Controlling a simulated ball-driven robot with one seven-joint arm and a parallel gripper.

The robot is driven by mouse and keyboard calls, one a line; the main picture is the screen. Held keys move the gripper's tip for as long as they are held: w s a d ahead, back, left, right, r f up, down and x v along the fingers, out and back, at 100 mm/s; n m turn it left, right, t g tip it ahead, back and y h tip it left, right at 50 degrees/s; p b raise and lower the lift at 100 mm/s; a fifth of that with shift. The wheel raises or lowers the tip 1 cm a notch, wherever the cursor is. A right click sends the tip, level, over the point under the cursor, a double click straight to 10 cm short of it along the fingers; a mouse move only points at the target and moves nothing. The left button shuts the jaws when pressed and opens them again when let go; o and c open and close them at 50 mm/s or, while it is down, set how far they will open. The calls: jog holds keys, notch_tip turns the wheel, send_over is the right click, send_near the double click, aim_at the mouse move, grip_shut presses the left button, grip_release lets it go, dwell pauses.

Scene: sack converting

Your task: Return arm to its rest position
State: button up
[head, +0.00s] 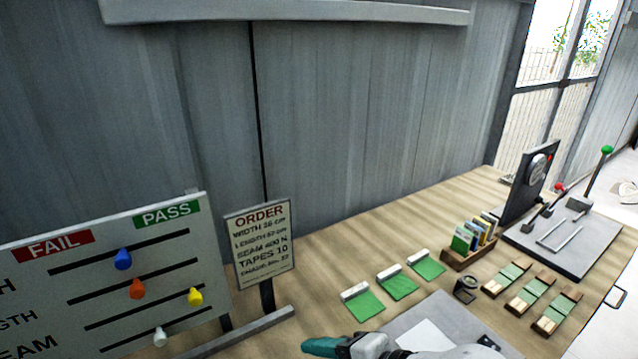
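My gripper (322,346) shows at the bottom edge, right of centre, as a teal end on a grey and white wrist. It points left, in front of the table's near part. Its fingers are not clearly separate, so I cannot tell whether it is open or shut. I see nothing clearly held in it. Most of the arm is below the picture.
A FAIL/PASS board (150,250) with coloured pegs and an order sign (262,245) stand left. The wooden table (345,240) bears green-and-white pieces (398,286), a card holder (468,258), wooden blocks (530,296) and a lever device (575,235). Bare tabletop lies behind them.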

jog(key=s+d+f+m+h, duration=0.3)
jog(key=s+d+f+m, duration=0.15)
jog(key=d+m, duration=0.4)
jog(key=s+d+f+m+h, duration=0.4)
jog(key=d+f+m, duration=0.2)
jog(key=d+m, duration=0.25)
jog(key=s+d+f+m+h, duration=0.3)
jog(key=s+d+f+m, duration=0.15)
jog(key=d+m, duration=0.4)
jog(key=s+f+g+b, duration=0.2)
jog(key=s+f+b, duration=0.2)
jog(key=f, duration=0.4)
jog(key=s+d+f+g+b, duration=0.1)
jog(key=s+f+g+b, duration=0.1)
jog(key=s+f+b, duration=0.3)
notch_tip(320, 180, down, 3)
jog(key=shift+s+d+f+g+b, duration=0.2)
jog(key=shift+s+g+b, duration=0.1)
jog(key=shift+g+b, duration=0.15)
jog(key=shift+a, duration=0.1)
